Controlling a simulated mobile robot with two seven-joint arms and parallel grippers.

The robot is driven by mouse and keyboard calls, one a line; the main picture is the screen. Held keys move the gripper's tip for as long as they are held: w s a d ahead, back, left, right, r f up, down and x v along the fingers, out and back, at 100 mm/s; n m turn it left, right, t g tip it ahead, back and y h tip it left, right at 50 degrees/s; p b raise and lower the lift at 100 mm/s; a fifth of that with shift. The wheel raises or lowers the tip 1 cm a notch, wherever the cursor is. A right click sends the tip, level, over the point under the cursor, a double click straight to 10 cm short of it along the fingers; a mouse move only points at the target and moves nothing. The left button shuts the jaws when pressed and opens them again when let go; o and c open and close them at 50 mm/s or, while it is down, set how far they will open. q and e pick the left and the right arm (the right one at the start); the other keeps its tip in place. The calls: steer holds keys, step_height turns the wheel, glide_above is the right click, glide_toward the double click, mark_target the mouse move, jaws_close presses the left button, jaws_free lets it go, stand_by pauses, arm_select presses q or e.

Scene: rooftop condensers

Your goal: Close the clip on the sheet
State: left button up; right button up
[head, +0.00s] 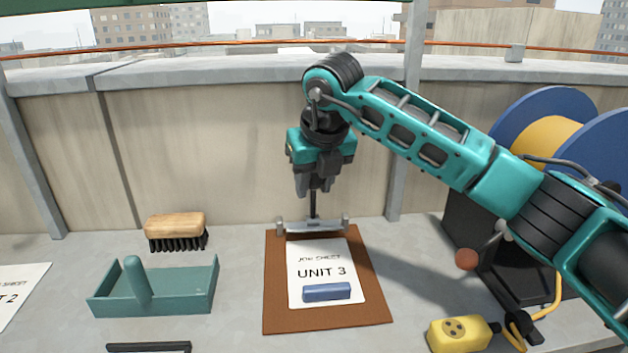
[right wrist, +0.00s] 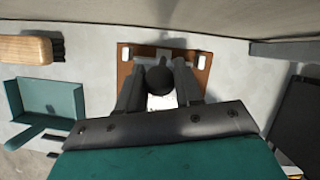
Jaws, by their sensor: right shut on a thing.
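A white sheet (head: 320,264) printed "JOB SHEET UNIT 3" lies on a brown clipboard (head: 279,314). The silver clip (head: 295,227) spans the board's far edge, between two pale end posts. A thin dark lever (head: 313,207) stands up from it. My right gripper (head: 314,193) is directly above the clip, pointing down, shut on the lever's top. In the right wrist view, a round black knob (right wrist: 159,80) sits between its fingers. I cannot tell whether the clip bar touches the sheet. My left gripper is not in view.
A blue block (head: 327,292) lies on the sheet's near part. Left stand a teal tray (head: 180,295) and a wooden brush (head: 175,228). Right are a cable reel (head: 550,125) and a yellow socket (head: 458,334). A parapet wall (head: 200,150) rises behind.

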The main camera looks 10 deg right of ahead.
jaws_close()
